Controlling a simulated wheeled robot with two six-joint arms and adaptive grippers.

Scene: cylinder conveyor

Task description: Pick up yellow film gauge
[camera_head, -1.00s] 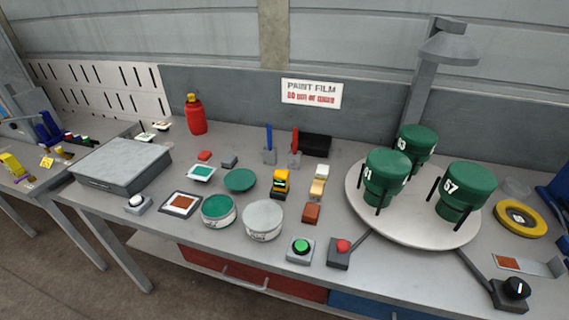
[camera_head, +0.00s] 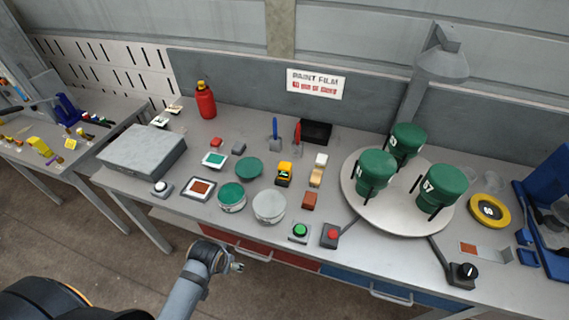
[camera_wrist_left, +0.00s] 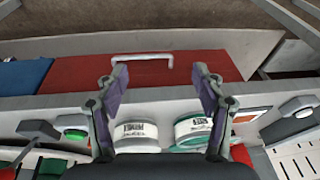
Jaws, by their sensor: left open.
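The yellow film gauge, a small yellow and black block (camera_head: 284,174), stands on the middle of the bench, behind the grey and green round tins. My left gripper (camera_head: 238,267) is low in front of the bench edge, well short of the gauge. In the left wrist view my left gripper (camera_wrist_left: 162,80) is open, with nothing between its fingers. I cannot make out the gauge in that view. My right gripper is not in view.
A grey-lidded tin (camera_head: 269,206) and a green-lidded tin (camera_head: 231,197) stand before the gauge. A tan-and-white block (camera_head: 318,171) is to its right. Green button (camera_head: 299,232) and red button (camera_head: 332,235) boxes sit at the front edge. A turntable (camera_head: 390,220) holds green canisters.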

